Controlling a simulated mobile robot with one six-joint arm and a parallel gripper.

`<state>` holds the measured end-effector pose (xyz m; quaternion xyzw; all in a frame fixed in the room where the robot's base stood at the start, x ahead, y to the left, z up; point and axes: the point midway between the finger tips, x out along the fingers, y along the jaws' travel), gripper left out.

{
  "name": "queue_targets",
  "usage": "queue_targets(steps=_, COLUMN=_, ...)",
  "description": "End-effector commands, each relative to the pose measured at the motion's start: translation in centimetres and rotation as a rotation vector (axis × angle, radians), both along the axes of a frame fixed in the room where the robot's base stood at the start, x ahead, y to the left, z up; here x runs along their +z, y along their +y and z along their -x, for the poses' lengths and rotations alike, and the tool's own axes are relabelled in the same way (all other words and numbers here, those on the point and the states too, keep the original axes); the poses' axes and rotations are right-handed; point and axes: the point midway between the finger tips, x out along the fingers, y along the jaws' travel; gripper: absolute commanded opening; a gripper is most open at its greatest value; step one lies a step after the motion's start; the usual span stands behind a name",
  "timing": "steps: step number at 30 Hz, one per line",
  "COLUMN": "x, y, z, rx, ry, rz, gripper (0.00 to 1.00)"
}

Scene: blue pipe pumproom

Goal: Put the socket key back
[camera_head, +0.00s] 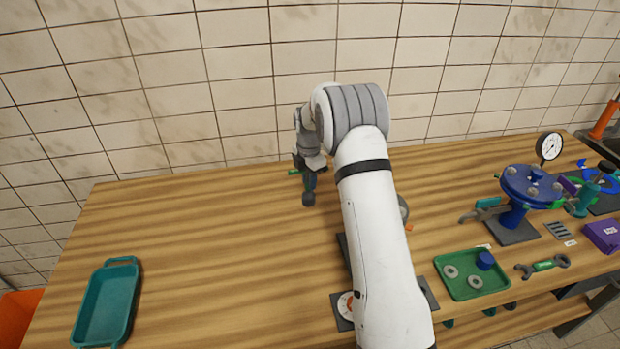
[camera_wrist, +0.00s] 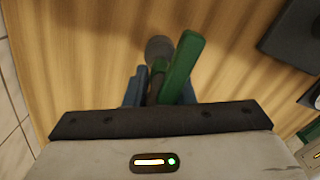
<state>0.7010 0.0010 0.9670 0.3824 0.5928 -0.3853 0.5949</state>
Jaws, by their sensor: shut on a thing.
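My gripper (camera_head: 309,172) is over the back middle of the table, pointing down. In the wrist view, its blue fingers (camera_wrist: 161,88) are shut on the socket key (camera_wrist: 181,66), which has a green bar and a dark shaft with a round grey end. In the head view, a little of the key's green bar (camera_head: 294,172) shows left of the gripper, and a dark rounded end hangs below it. I cannot tell whether that end touches the wood. Where the key belongs is not clear from these views.
An empty teal tray (camera_head: 106,303) lies at the left. At the right are a green tray (camera_head: 458,292) with rings and a blue part, a green-handled wrench (camera_head: 543,265), and a blue flanged fitting (camera_head: 531,187). My arm partly covers dark plates. The left middle of the wooden table (camera_head: 225,250) is clear.

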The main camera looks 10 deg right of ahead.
Motion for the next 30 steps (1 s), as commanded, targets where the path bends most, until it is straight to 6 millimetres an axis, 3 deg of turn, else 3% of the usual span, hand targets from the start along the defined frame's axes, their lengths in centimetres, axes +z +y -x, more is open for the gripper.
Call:
queue_targets(steps=11, x=-0.75, y=0.05, z=-0.05, rx=0.001, ry=-0.002, rz=0.000, gripper=0.00)
queue_targets(steps=12, x=-0.74, y=0.05, z=-0.03, rx=0.001, ry=-0.002, rz=0.000, gripper=0.24)
queue_targets(steps=19, x=-0.68, y=0.09, z=-0.03, rx=0.001, ry=-0.001, rz=0.001, gripper=0.43)
queue_targets(steps=30, x=0.04, y=0.12, z=-0.08, rx=0.002, ry=-0.003, rz=0.000, gripper=0.44)
